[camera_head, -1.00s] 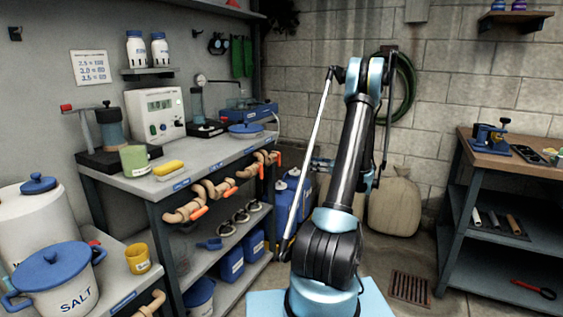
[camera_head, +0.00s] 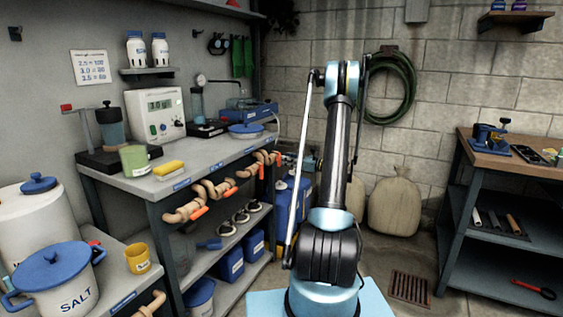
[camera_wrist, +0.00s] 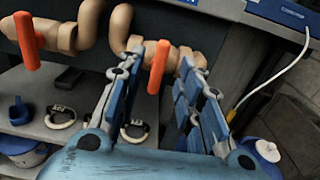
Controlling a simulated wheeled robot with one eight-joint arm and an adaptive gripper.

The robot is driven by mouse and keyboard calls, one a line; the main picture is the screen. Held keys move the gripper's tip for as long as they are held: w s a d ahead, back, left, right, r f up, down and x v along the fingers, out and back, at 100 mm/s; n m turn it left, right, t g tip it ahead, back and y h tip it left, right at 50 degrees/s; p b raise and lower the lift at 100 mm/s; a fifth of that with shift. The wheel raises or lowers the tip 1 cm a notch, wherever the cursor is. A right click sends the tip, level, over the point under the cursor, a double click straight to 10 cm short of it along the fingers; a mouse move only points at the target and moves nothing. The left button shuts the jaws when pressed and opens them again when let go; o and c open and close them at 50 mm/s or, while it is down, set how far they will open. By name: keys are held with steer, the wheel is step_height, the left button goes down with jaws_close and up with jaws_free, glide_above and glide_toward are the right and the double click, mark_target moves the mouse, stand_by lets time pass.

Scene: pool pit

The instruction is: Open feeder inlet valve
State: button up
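Beige pipes with orange valve handles run under the front edge of the workbench. In the head view the handles show at the near end (camera_head: 198,212), the middle (camera_head: 230,191) and the far end (camera_head: 278,158). I cannot read which is the feeder inlet valve. In the wrist view my gripper (camera_wrist: 158,60) is open, with one orange handle (camera_wrist: 157,66) showing between its two fingers. The handle hangs down from its pipe, and I cannot tell if a finger touches it. Another orange handle (camera_wrist: 27,40) is at the left, outside the fingers. My arm mostly hides the gripper in the head view.
The bench (camera_head: 215,158) carries a controller box (camera_head: 156,115) and a yellow sponge (camera_head: 168,168). Blue containers (camera_head: 231,265) stand on its lower shelf. In the wrist view a white cable (camera_wrist: 285,70) hangs right of the fingers. A workbench (camera_head: 520,160) stands at right; floor between is partly clear.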

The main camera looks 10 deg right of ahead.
mark_target(278, 159)
steer(key=shift+x, duration=1.85)
jaws_close()
